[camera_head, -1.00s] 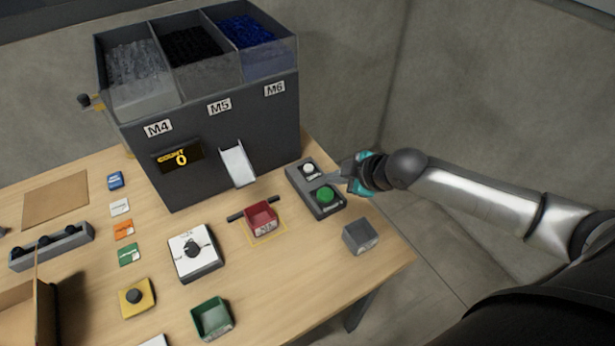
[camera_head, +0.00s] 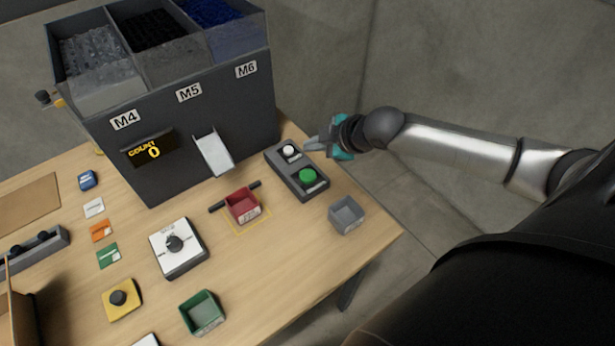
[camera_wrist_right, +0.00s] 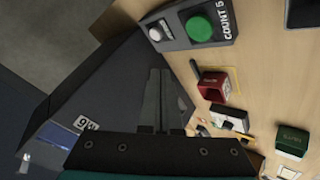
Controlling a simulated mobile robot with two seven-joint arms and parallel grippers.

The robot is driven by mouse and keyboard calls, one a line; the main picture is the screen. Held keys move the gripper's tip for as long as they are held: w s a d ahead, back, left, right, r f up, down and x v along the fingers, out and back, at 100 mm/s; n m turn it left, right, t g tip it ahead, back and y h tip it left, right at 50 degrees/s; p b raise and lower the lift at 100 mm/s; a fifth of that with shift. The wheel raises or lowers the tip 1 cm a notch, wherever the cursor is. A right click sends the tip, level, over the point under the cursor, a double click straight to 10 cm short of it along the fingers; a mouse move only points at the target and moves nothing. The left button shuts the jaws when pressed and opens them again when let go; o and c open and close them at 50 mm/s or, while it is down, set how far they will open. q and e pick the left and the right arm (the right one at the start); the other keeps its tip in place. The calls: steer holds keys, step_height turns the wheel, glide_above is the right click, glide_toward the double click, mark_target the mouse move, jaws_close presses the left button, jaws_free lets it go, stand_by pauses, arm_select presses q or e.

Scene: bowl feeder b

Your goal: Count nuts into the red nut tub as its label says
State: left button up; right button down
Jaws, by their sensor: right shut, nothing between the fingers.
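The red nut tub (camera_head: 242,206) sits on the table inside a yellow outline, below the chute (camera_head: 214,153) of the dark feeder. Its front label is too small to read. It also shows in the right wrist view (camera_wrist_right: 213,87). The feeder's counter (camera_head: 148,149) reads 0. A grey button box (camera_head: 296,170) has a white button (camera_head: 289,151) and a green button (camera_head: 307,176); lettering beside the green button appears to read COUNT 5. My right gripper (camera_head: 310,146) is shut and empty, just right of the white button and apparently above the table. My left gripper is out of view.
A white dial box (camera_head: 178,247), a green tub (camera_head: 202,313), a grey tub (camera_head: 346,214) and a yellow button box (camera_head: 122,299) stand around the red tub. The feeder (camera_head: 190,130) blocks the back. Bare table lies right of the dial box.

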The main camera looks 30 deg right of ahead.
steer(key=b, duration=0.6)
glide_above(312, 177)
step_height(312, 177, down, 6)
steer(key=shift+f, duration=0.1)
steer(key=shift+f+b, duration=0.3)
steer(key=shift+f, duration=0.3)
stand_by(1.2)
steer(key=shift+f, duration=0.4)
steer(key=shift+f, duration=0.5)
stand_by(0.4)
stand_by(0.4)
steer(key=shift+r+p, duration=0.9)
steer(key=shift+p, duration=0.15)
